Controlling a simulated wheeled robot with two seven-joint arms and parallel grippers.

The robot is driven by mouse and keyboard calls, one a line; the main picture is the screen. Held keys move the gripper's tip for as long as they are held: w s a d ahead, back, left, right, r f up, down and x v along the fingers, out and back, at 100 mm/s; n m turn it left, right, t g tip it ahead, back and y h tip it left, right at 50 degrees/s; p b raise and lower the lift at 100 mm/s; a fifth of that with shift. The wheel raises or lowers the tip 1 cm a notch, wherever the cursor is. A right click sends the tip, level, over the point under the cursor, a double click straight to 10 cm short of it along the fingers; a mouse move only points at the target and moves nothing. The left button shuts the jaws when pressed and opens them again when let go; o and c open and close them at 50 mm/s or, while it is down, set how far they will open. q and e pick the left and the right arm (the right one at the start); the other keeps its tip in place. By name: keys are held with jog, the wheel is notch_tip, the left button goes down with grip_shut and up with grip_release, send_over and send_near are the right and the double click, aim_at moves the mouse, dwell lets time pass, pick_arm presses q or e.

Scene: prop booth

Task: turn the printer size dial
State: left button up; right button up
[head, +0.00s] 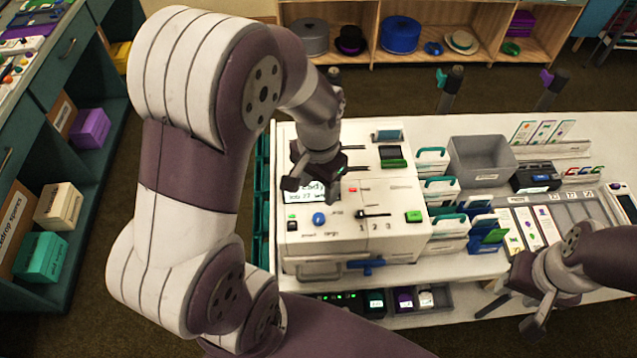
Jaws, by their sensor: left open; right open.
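The white printer (405,195) stands on the light table left of centre. Its sloped front panel has a small lit display (304,192), a blue round knob (319,218), a black pointer control (375,214) beside the numbers 1, 2 and 3, and a green button (413,216). I cannot tell for sure which control is the size dial. My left gripper (312,188) is open above the panel, in front of the display and partly hiding it, behind the knob and the pointer control. My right gripper (508,314) is open and empty by the table's front edge at the right.
Teal-handled card holders (440,190) and a grey bin (482,160) stand right of the printer. A grey tray of cards (575,210) lies further right. A lower shelf (450,313) holds small boxes.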

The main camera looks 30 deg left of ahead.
aim_at(319, 217)
pick_arm(q)
jog(key=shift+w+r, duration=0.15)
jog(key=shift+r, duration=0.5)
jog(key=shift+f, duration=0.1)
notch_tip(319, 217, down, 13)
jog(key=m+b, duration=0.4)
jog(key=m, duration=0.7)
jog(key=m+b, duration=0.4)
jog(key=m, duration=0.6)
jog(key=shift+r+m, duration=0.2)
jog(key=shift+m, duration=0.2)
